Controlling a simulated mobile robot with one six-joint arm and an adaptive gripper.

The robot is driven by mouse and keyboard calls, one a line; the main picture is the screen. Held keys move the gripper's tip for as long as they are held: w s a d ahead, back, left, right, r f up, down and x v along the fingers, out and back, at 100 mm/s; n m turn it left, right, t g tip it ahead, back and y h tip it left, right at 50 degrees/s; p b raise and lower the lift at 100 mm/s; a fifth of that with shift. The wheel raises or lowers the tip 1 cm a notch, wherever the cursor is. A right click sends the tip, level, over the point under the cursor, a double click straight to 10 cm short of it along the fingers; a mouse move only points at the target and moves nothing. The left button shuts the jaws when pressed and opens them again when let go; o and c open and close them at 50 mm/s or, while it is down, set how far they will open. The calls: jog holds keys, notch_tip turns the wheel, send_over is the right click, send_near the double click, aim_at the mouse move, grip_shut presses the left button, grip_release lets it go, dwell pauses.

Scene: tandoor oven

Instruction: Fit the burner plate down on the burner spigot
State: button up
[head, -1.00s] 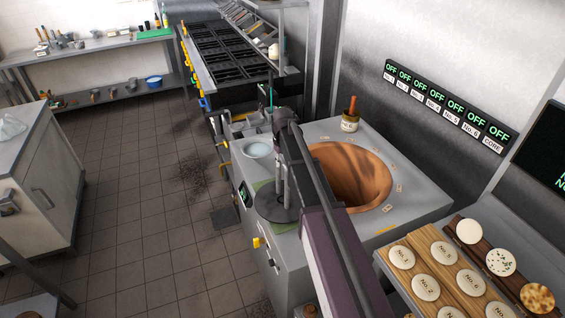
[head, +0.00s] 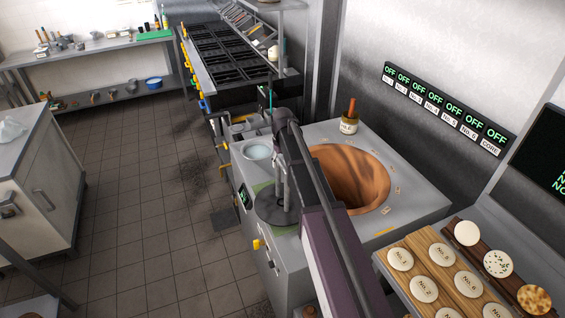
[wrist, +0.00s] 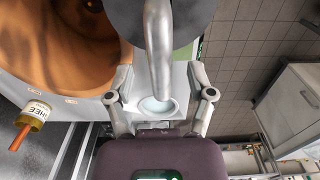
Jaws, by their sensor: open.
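The burner plate (head: 268,212) is a dark grey disc at the left front of the tandoor top, over a green patch. In the wrist view its dark face (wrist: 195,22) is at the top, with a bent metal handle (wrist: 158,55) rising from it toward the camera. My gripper (head: 284,188) is above the plate. In the wrist view my gripper (wrist: 160,75) is open, one finger on each side of the handle, with gaps visible on both sides. The burner spigot cannot be seen. Whether the plate is seated on it cannot be told.
The tandoor mouth (head: 350,178) opens right of the plate. A pale bowl (head: 257,152) sits behind the plate. A ghee pot (head: 349,124) stands at the back. A wooden board (head: 407,242) with numbered rounds is at front right. The floor at left is clear.

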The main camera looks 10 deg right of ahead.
jog(key=shift+r+p, duration=3.05)
jog(key=shift+r, duration=0.25)
jog(key=s+f+m+b, duration=0.1)
jog(key=s+f+b, duration=0.9)
jog(key=s, duration=0.3)
jog(key=s+f+m+b, duration=0.1)
jog(key=s+f+b, duration=1)
jog(key=s, duration=0.2)
jog(key=shift+d+f, duration=0.15)
jog(key=shift+d, duration=0.05)
jog(key=shift+s, duration=0.1)
jog(key=shift+c, duration=0.2)
